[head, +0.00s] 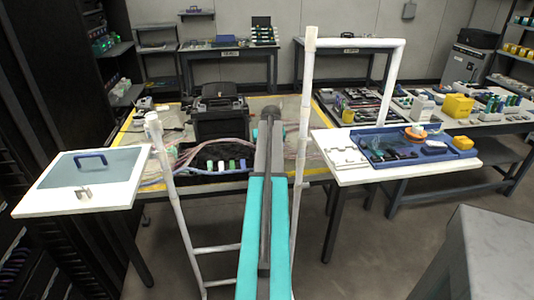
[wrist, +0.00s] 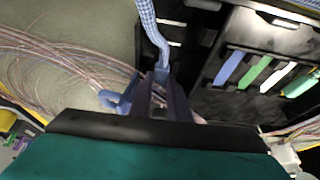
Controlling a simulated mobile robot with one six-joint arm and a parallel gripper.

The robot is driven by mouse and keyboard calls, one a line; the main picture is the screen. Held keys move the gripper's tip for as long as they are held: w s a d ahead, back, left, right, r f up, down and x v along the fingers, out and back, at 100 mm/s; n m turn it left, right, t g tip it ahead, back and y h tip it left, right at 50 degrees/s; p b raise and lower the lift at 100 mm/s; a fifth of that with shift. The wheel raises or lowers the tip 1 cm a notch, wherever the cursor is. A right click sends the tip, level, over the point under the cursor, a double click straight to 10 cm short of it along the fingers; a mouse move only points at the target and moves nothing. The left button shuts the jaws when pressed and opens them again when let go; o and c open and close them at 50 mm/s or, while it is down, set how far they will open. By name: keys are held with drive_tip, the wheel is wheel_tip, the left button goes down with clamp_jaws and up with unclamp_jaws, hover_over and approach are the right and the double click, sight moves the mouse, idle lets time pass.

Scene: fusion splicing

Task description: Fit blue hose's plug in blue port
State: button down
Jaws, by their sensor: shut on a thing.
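My gripper (wrist: 165,98) is shut on a blue piece at the end of the blue hose (wrist: 150,24), which shows a checkered surface in the wrist view. The hose rises from between the fingers to the top edge. A curved blue part (wrist: 114,101) shows just left of the fingers. The plug's tip is hidden by the fingers. A blue bar (wrist: 230,68) sits in the black unit to the right, apart from my gripper; I cannot tell whether it is the blue port. In the head view my arm hides the gripper.
Green (wrist: 254,71) and white (wrist: 278,77) bars stand beside the blue one in the black unit (wrist: 216,102). Pale loose fibres (wrist: 50,65) spread on the left. In the head view, a black case (head: 219,118) stands on the table, and a white-framed rack's posts (head: 166,180) flank my arm.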

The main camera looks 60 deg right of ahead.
drive_tip(key=shift+f, duration=0.35)
idle(0.4)
drive_tip(key=c, duration=1.6)
unclamp_jaws()
drive_tip(key=shift+a, duration=0.1)
drive_tip(key=shift+a+r, duration=0.1)
drive_tip(key=shift+r, duration=0.25)
drive_tip(key=p+v, duration=0.4)
drive_tip(key=v, duration=0.3)
drive_tip(key=shift+s+r, duration=0.25)
drive_tip(key=shift+w, duration=0.1)
